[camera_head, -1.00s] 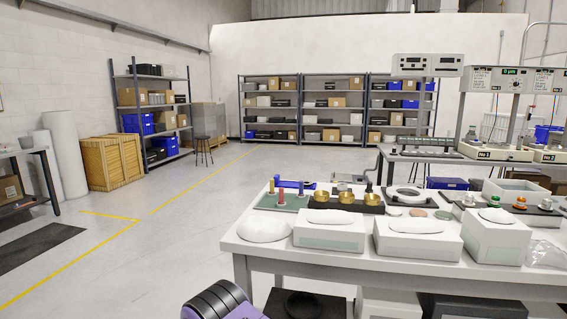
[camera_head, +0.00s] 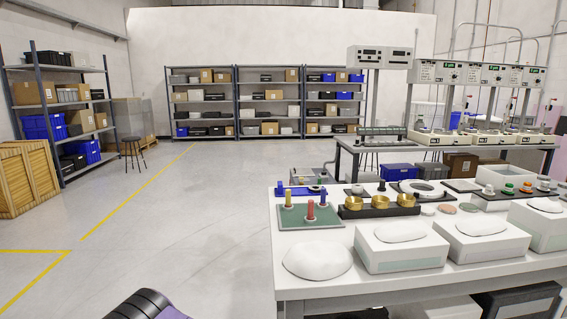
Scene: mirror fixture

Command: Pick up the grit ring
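I cannot tell for certain which thing is the grit ring. A pale ring-shaped part (camera_head: 422,189) lies on a dark base towards the back of the white worktable (camera_head: 345,293). Small round discs, one reddish (camera_head: 446,209), lie in front of it. Neither of my grippers is in view. A black and purple part at the bottom edge looks like mine.
On the table are a green board with colored pegs (camera_head: 310,217), a black holder with brass cups (camera_head: 379,208), a white mound (camera_head: 317,260) and white boxes (camera_head: 401,247). A bench with gauge machines (camera_head: 437,139) stands behind.

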